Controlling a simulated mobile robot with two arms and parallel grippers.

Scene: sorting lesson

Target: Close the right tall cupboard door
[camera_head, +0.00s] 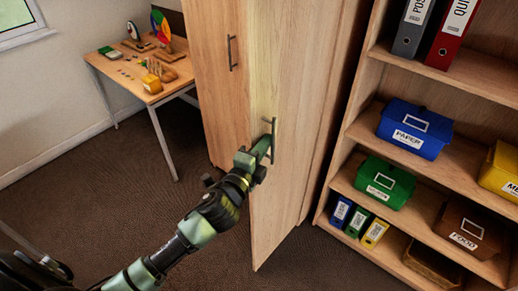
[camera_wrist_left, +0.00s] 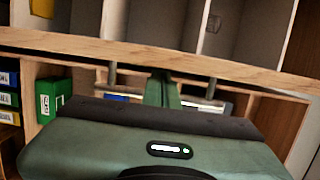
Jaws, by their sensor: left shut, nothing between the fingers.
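The right tall cupboard door (camera_head: 285,190) stands open in the head view, its free edge swung out towards me. Its upright bar handle (camera_head: 273,140) is on the outer face. The left cupboard door (camera_head: 220,75) looks closed and has its own handle (camera_head: 232,52). My left gripper (camera_head: 267,146) is shut and empty, at the right door's handle. In the left wrist view the shut fingers (camera_wrist_left: 162,90) reach towards a wooden edge (camera_wrist_left: 160,56), between the two posts of the handle. Whether they touch the door or handle I cannot tell.
Right of the cupboard is an open shelf unit (camera_head: 358,128) with a blue box (camera_head: 415,128), a green box (camera_head: 385,182) and binders. A desk (camera_head: 150,95) with small items stands at the back left. Dark carpet (camera_head: 150,215) lies clear around my arm.

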